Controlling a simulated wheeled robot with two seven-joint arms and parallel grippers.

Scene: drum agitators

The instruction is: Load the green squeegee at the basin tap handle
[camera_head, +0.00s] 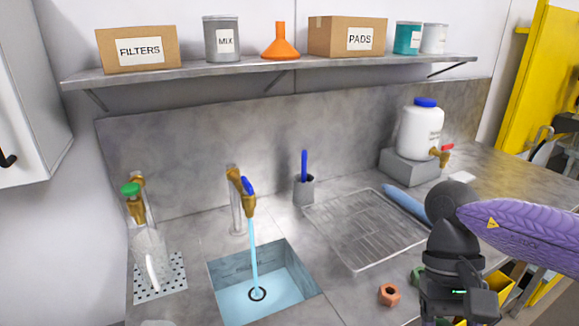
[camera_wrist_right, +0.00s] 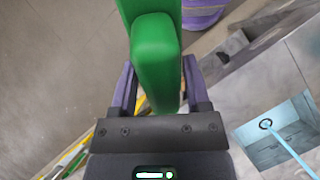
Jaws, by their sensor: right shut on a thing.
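The green squeegee (camera_wrist_right: 155,60) is between the purple fingers of my right gripper (camera_wrist_right: 158,85) in the right wrist view, and the gripper is shut on it. Its upper end runs out of that view. In the head view my right wrist is at the lower right, and the fingers cannot be made out. The basin tap (camera_head: 235,185) has a blue handle (camera_head: 248,186) and stands behind the basin (camera_head: 305,279), to the left of my right wrist. Blue water runs from it into the basin, which also shows in the wrist view (camera_wrist_right: 283,135). My left gripper is not in view.
A second tap with a green handle (camera_head: 130,189) stands left, over a perforated drain (camera_head: 173,290). A blue-handled tool (camera_head: 304,165) stands in a holder. A drainboard (camera_head: 365,228), an orange nut (camera_head: 389,294) and a white jug (camera_head: 420,130) are right of the basin.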

